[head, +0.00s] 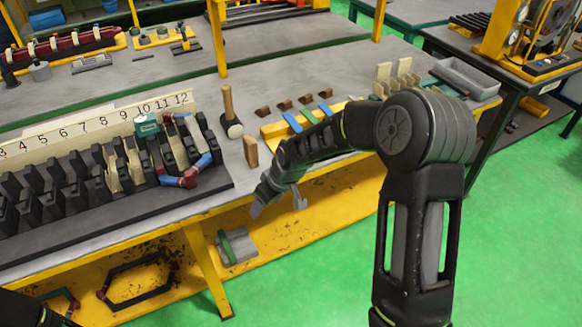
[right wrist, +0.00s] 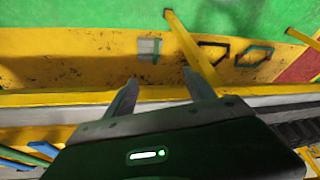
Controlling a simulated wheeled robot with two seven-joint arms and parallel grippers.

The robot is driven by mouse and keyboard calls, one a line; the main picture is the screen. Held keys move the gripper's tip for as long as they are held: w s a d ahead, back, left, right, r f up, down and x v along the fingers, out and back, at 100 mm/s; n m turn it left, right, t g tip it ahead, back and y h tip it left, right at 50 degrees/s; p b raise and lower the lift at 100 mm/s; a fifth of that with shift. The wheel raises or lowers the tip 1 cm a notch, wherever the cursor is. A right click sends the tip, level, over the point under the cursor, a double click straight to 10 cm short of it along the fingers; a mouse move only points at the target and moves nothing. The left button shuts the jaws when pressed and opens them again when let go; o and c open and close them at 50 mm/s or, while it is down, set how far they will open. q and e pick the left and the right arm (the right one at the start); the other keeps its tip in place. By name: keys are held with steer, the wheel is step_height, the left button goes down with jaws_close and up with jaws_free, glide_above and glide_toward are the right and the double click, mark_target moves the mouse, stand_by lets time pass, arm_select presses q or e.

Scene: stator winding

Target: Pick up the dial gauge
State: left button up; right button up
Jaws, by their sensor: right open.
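I cannot make out a dial gauge for certain in either view. Small tools and instruments lie on a yellow tray (head: 162,36) on the far bench, too small to tell apart. My right gripper (head: 278,203) is open and empty, pointing down just off the front edge of the near bench. In the right wrist view its two fingers (right wrist: 158,80) are spread with nothing between them. My left gripper is out of view; only a dark part of my left arm shows at the bottom left corner.
A numbered black rack (head: 100,205) holds a red and blue coil (head: 188,178) and a teal item (head: 147,124). Below is a yellow shelf (head: 310,220) with a grey block (head: 238,250). A grey tray (head: 465,78) stands right.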

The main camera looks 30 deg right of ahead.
steer(key=s+a+f+m+y, duration=0.1)
steer(key=s+a+f+m, duration=0.2)
steer(key=s+a+f, duration=0.75)
steer(key=s+a+f+m+g, duration=0.1)
steer(key=s+a+f, duration=0.1)
steer(key=s+f, duration=0.3)
steer(key=s+a+f+m+g+y, duration=0.1)
steer(key=s+a+f+g, duration=0.1)
steer(key=s, duration=1.1)
steer(key=x, duration=0.3)
steer(key=shift+s+a, duration=0.1)
steer(key=shift+c, duration=0.3)
